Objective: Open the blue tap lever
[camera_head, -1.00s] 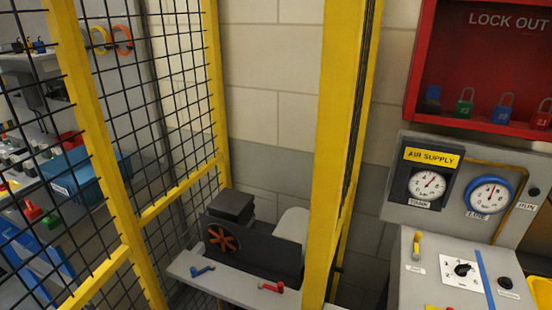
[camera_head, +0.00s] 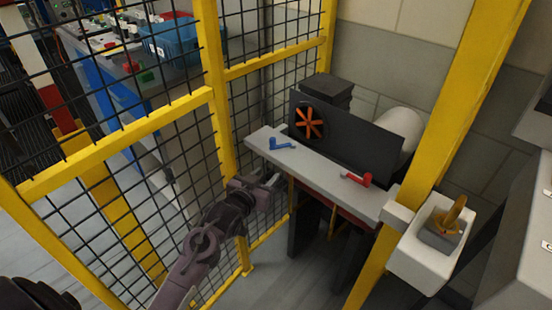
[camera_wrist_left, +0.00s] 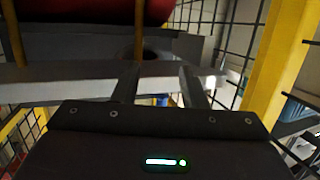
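The blue tap lever (camera_head: 280,143) lies on the left part of a light grey shelf (camera_head: 316,171) in the head view. A red lever (camera_head: 358,179) is on the same shelf further right. My left gripper (camera_head: 268,183) is in front of and below the shelf's left end, near the yellow fence post, apart from the blue lever. In the left wrist view its two fingers (camera_wrist_left: 162,80) stand apart with nothing seen held between them. My right gripper is in neither view.
A dark machine with an orange fan wheel (camera_head: 309,122) stands behind the levers. A yellow mesh fence (camera_head: 214,90) runs along the left, close to my left arm. A yellow post (camera_head: 440,150) and a small white box (camera_head: 425,262) are to the right.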

